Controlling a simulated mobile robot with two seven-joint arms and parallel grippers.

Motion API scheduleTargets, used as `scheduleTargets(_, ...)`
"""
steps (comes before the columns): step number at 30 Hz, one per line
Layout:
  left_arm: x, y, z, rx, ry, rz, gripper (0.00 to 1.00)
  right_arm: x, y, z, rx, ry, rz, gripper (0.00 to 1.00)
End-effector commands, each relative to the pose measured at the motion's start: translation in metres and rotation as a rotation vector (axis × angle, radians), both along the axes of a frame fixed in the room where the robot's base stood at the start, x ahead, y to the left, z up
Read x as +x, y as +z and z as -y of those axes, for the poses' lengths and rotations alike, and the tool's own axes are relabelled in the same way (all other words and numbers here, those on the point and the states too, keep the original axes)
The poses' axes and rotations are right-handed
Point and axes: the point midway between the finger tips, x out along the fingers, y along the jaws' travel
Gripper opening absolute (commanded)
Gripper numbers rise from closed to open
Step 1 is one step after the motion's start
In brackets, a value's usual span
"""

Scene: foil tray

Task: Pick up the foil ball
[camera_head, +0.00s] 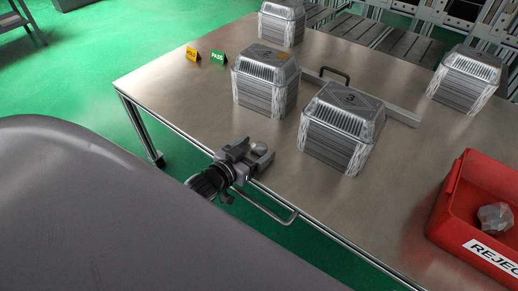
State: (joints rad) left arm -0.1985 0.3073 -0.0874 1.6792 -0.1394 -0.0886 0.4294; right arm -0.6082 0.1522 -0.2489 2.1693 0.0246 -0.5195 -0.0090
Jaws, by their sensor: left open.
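A small silvery foil ball (259,147) lies on the metal table near its front edge. My left gripper (256,152) reaches over that edge with its jaws open. The ball appears at the mouth of the jaws, between or just beyond the fingertips; I cannot tell whether a finger touches it. A larger crumpled foil lump (495,217) lies in the red reject bin (452,222) at the right. My right gripper is not in view.
Stacks of foil trays stand on the table, marked 3 (338,135) and 2 (264,90) nearest, others at the back (281,25) and right (467,78). Yellow (192,53) and green (218,57) signs stand at the left. A handle bar (280,213) runs along the front edge.

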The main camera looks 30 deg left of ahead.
Motion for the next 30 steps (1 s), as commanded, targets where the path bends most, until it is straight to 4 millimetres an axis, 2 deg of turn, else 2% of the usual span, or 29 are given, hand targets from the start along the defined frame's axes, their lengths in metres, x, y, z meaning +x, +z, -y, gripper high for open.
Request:
scheduleTargets(5, 0.000, 0.000, 0.000, 0.000, 0.000, 0.000, 0.81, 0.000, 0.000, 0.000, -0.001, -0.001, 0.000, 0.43)
scheduleTargets(10, 0.000, 0.000, 0.000, 0.000, 0.000, 0.000, 0.29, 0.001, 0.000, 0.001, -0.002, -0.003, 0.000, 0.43)
scheduleTargets(11, 0.000, 0.000, 0.000, 0.000, 0.000, 0.000, 0.25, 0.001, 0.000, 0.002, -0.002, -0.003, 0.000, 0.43)
scheduleTargets(23, 0.000, 0.003, 0.000, 0.000, 0.000, 0.001, 0.24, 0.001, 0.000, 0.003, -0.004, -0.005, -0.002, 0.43)
scheduleTargets(26, 0.000, 0.009, 0.000, 0.001, 0.000, 0.002, 0.24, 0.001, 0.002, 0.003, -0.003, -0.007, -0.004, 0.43)
scheduleTargets(30, 0.000, 0.029, 0.000, 0.002, -0.001, 0.003, 0.24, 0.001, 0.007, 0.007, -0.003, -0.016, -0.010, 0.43)
